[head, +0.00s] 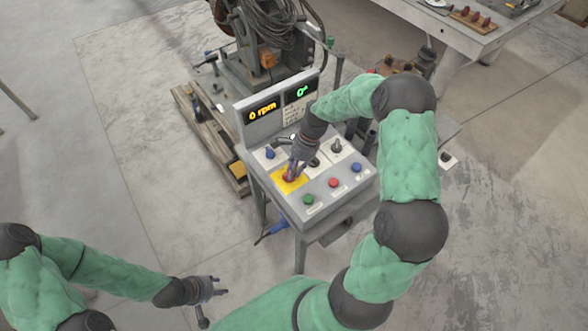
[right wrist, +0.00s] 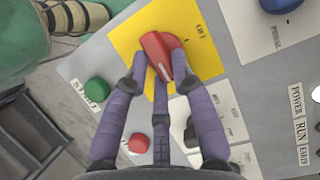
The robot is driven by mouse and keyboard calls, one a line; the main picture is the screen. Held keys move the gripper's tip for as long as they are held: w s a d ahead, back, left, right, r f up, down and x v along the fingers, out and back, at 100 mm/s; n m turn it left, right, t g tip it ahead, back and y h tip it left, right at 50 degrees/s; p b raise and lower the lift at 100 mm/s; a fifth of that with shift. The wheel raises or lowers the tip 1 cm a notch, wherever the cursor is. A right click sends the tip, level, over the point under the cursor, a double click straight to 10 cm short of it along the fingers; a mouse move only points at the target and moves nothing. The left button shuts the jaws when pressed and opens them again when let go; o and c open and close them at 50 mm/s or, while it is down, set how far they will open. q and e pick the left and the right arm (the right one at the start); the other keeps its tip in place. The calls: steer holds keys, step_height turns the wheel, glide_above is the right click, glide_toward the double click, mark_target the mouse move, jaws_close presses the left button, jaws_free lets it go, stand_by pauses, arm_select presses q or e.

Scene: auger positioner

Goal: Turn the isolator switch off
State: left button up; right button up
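The isolator switch (head: 290,174) is a red rotary handle on a yellow plate (head: 281,184) at the near left of the grey control panel. In the right wrist view the red handle (right wrist: 166,58) sits slanted on the yellow plate (right wrist: 203,62), with an OFF label to its upper right. My right gripper (head: 292,172) reaches down over it. Its purple fingers (right wrist: 160,62) close in on both sides of the handle and appear to touch it. My left gripper (head: 221,288) is open and empty, low over the floor, away from the panel.
Near the switch are a green button (head: 308,200), a red button (head: 333,182) and blue knobs (head: 270,153) on the panel. A workbench (head: 455,28) is at the back right.

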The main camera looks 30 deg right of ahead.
jaws_close()
steer(key=n, duration=0.1)
steer(key=n+g+p, duration=0.1)
steer(key=shift+w+r+n, duration=0.1)
steer(key=shift+w+n, duration=0.15)
steer(key=shift+n, duration=0.15)
steer(key=n, duration=0.2)
steer(key=n+g+h+p, duration=0.1)
steer(key=n, duration=0.1)
steer(key=shift+w+a+g, duration=0.1)
steer(key=shift+w+g, duration=0.2)
steer(key=shift+w, duration=0.05)
steer(key=n, duration=0.1)
steer(key=n+h, duration=0.1)
steer(key=n, duration=0.1)
steer(key=n+g, duration=0.1)
steer(key=n, duration=0.1)
steer(key=shift+w+a+h+p, duration=0.15)
steer(key=shift+w+h+p, duration=0.15)
steer(key=shift+p, duration=0.1)
steer(key=n, duration=0.2)
steer(key=n+h, duration=0.1)
steer(key=n, duration=0.1)
steer(key=n+h, duration=0.1)
steer(key=n, duration=0.1)
steer(key=shift+w+a, duration=0.2)
steer(key=shift+a, duration=0.15)
